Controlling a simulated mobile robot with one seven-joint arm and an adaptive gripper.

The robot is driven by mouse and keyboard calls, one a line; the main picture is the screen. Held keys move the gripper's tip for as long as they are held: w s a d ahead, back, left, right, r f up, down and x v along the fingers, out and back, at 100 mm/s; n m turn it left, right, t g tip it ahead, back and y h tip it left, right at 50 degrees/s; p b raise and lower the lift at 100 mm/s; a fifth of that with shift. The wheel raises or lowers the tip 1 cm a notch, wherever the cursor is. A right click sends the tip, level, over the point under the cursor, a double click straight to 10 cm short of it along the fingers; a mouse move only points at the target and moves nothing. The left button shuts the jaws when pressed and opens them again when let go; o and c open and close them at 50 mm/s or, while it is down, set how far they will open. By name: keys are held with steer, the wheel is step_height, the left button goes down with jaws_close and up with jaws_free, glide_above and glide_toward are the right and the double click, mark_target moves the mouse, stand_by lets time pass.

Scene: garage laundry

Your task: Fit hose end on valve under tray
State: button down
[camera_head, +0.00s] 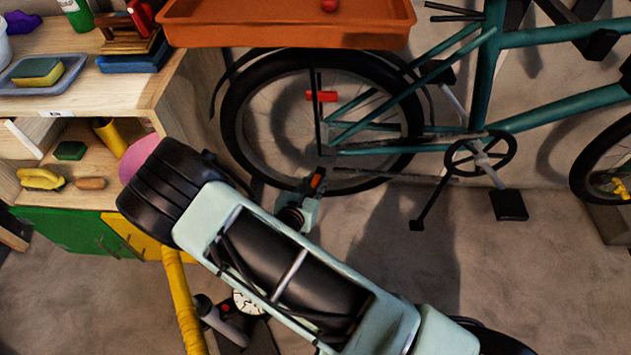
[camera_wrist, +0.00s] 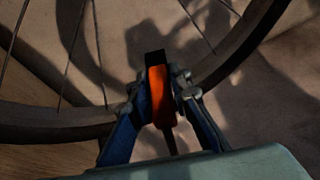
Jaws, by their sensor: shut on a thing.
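My gripper (camera_head: 310,190) is in front of the lower rim of the bicycle's rear wheel (camera_head: 238,135). It is shut on an orange and black piece, which looks like the hose end (camera_head: 317,178). In the wrist view my gripper (camera_wrist: 163,100) has its blue fingers on both sides of the hose end (camera_wrist: 160,82), whose black tip points up in the picture, toward the wheel. The tyre (camera_wrist: 60,122) runs behind it. The orange tray (camera_head: 285,33) is above the wheel. I cannot make out the valve in either view.
A pump with a round gauge (camera_head: 246,302) stands on the floor, partly hidden by my arm. A yellow hose or pole (camera_head: 183,300) is left of it. A wooden shelf unit (camera_head: 190,82) stands at the left. The teal bicycle frame (camera_head: 560,108) extends right. Bare floor lies at lower right.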

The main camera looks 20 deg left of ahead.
steer(key=shift+f+b, duration=0.65)
steer(key=shift+f, duration=0.4)
steer(key=shift+f, duration=0.1)
steer(key=c, duration=1.7)
jaws_free()
steer(key=v, duration=1.2)
